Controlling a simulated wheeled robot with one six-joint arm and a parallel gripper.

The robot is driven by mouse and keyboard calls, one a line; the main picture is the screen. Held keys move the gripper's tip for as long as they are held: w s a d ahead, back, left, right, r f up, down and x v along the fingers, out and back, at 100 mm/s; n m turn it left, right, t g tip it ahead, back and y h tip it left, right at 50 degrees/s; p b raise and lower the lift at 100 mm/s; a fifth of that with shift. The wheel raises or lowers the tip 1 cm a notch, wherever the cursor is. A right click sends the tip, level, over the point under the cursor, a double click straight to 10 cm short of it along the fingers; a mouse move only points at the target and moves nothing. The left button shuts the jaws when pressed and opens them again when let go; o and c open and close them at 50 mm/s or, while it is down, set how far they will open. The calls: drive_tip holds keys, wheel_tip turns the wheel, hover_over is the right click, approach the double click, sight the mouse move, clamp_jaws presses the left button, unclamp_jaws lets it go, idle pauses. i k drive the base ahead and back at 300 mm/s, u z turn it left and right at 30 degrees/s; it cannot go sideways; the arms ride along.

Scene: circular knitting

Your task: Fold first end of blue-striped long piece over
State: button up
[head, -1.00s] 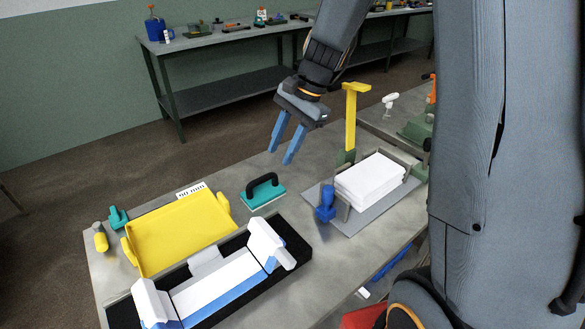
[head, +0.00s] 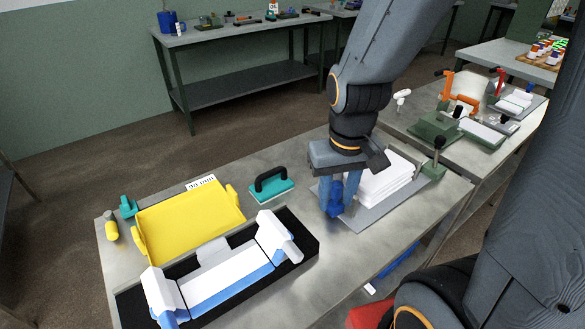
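The long piece (head: 226,281), white with a blue stripe along its near side, lies lengthwise in a black-lined tray (head: 302,243). White end parts stand tilted up at its left (head: 160,291) and right (head: 273,236) ends; a smaller white flap (head: 213,251) lies at the middle of its far side. My gripper (head: 338,205) points down, well to the right of the piece, at the front left corner of a stack of white sheets. Its blue fingers stand on both sides of a small blue upright part (head: 336,190). Whether they touch it is unclear, since the blues merge.
A yellow tray (head: 190,222) lies behind the long piece. A teal block with a black handle (head: 270,184) stands between that tray and my gripper. The white stack (head: 385,180) sits on a grey plate. Bare tabletop (head: 345,262) lies right of the black tray.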

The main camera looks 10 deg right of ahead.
sight(275, 240)
drive_tip(key=k, duration=1)
drive_tip(key=z, duration=1.1)
drive_tip(key=i, duration=0.6)
drive_tip(key=u, duration=0.8)
